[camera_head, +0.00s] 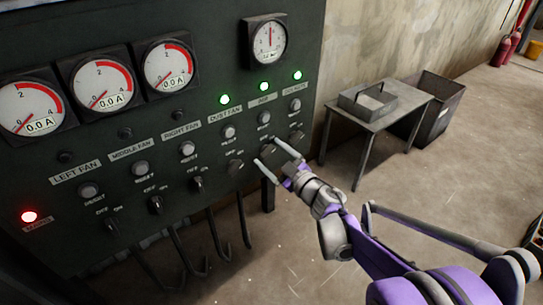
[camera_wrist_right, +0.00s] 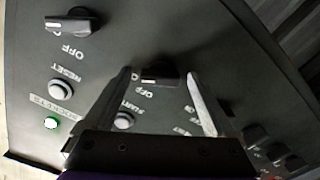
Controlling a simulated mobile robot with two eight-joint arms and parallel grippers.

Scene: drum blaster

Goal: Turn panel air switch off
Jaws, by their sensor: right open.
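The dark control panel (camera_head: 215,60) has a row of black rotary switches. My right gripper (camera_head: 269,153) is open in front of the panel. In the right wrist view its fingers (camera_wrist_right: 159,80) stand on either side of the air switch knob. I cannot tell whether they touch it. In the head view the fingers partly hide the knob. My left gripper is out of view.
The dust fan switch (camera_head: 235,167) is just left of the right gripper. The rightmost switch (camera_head: 296,135) is just right of it and shows at the upper left of the wrist view (camera_wrist_right: 70,23). A small metal table (camera_head: 405,100) stands right of the panel, with open floor in front.

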